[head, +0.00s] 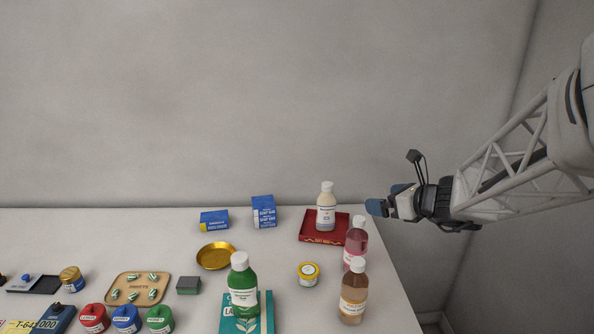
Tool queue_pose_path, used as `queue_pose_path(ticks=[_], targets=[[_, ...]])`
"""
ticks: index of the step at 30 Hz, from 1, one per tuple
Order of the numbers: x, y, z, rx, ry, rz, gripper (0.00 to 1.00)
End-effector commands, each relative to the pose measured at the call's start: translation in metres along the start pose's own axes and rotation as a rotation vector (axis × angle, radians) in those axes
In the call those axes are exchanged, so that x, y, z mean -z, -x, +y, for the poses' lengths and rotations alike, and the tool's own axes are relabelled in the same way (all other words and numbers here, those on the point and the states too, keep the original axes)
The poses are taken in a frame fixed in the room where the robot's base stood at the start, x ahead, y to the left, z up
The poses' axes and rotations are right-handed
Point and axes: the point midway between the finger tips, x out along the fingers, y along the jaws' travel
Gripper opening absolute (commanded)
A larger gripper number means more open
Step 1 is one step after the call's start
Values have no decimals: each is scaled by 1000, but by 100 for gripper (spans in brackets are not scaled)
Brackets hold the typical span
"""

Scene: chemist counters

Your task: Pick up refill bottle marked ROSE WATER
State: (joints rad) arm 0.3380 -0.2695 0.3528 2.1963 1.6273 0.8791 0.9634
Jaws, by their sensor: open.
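Several capped bottles stand on the counter. A pink bottle (356,240) stands near the right edge, upright, with a white cap; its label is partly hidden and too small to read. Its colour suits rose water, but I cannot confirm the marking. My gripper (378,207) is above and to the right of the pink bottle in the picture, pointing left, apart from it and empty. The gap between its fingers is hard to see from here.
A brown bottle (352,293) stands close in front of the pink one. A cream bottle (326,208) stands on a red tray (310,237) behind it. A green bottle (243,281), a yellow jar (308,273) and a gold dish (215,256) are further left.

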Motion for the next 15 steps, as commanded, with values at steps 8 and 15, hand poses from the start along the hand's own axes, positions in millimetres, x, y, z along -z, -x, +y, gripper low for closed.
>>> queue_pose_path(ticks=[8, 15], targets=[[61, -25, 0, -2, -4, 3, 98], [114, -47, 0, -1, -2, 3, 98]])
